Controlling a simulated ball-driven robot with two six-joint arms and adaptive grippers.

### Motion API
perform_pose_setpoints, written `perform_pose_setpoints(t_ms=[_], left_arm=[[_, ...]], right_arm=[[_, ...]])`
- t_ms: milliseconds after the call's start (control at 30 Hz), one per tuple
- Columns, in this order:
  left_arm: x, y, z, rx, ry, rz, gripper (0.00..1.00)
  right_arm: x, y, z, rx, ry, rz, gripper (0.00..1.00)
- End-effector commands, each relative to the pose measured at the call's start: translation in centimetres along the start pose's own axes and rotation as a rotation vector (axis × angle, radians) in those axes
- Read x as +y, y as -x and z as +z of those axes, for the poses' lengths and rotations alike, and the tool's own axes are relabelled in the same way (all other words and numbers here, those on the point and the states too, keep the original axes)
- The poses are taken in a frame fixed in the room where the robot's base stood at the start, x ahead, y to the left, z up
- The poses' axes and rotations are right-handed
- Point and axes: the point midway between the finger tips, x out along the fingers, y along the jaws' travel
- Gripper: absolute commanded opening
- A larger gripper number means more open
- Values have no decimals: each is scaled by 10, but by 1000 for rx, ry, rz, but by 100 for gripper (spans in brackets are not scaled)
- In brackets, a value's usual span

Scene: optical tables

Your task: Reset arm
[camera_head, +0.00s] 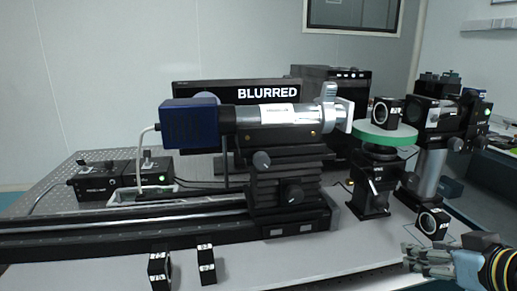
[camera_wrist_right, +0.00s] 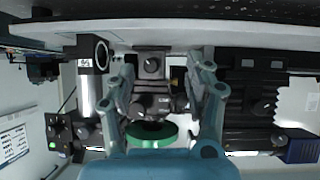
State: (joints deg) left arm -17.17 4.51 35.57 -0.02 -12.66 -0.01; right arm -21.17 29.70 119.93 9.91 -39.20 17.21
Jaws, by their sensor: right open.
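My right gripper (camera_head: 428,262) is at the lower right of the head view, beside the front right edge of the optical table (camera_head: 300,262). Its grey fingers point left, and the blue wrist is behind them. In the right wrist view the gripper (camera_wrist_right: 160,68) has its two fingers spread apart with nothing held between them. The stage with the green disc (camera_wrist_right: 152,133) shows beyond the fingers, apart from them. My left gripper is in neither view.
A blue-ended cylinder (camera_head: 190,124) lies on a black mount on a rail. A green-rimmed round stage (camera_head: 385,136) carries a small black block (camera_head: 386,112). A black block (camera_head: 432,223) stands near the gripper. Two small blocks stand at the front. A screen (camera_head: 268,92) reads BLURRED.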

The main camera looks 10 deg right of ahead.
Motion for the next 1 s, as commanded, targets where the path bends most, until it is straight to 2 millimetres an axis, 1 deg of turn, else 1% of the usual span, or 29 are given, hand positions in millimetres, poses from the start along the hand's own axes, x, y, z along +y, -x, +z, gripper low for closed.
perform_pose_setpoints(t_ms=[33, 100, 200, 400, 633, 667, 700, 867, 967, 1000], left_arm=[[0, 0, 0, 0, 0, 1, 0], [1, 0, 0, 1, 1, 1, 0], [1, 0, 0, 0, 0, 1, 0], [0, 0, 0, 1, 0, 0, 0], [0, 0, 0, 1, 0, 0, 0], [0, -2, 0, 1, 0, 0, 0], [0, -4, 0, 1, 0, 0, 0], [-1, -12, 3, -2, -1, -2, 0], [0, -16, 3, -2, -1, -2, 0], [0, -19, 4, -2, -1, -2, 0]], right_arm=[[-15, 11, 17, -69, -1, 7, 53], [-29, 28, 39, -170, 10, 21, 53], [-44, 51, 63, -294, 23, 33, 53], [-66, 97, 97, -494, 34, 40, 53], [-86, 151, 124, -695, 31, 29, 53], [-86, 147, 132, -708, 33, 29, 53], [-84, 136, 142, -711, 35, 31, 53], [-82, 102, 181, -727, 31, 33, 53], [-81, 82, 209, -739, 27, 33, 53], [-81, 74, 221, -744, 26, 34, 53]])
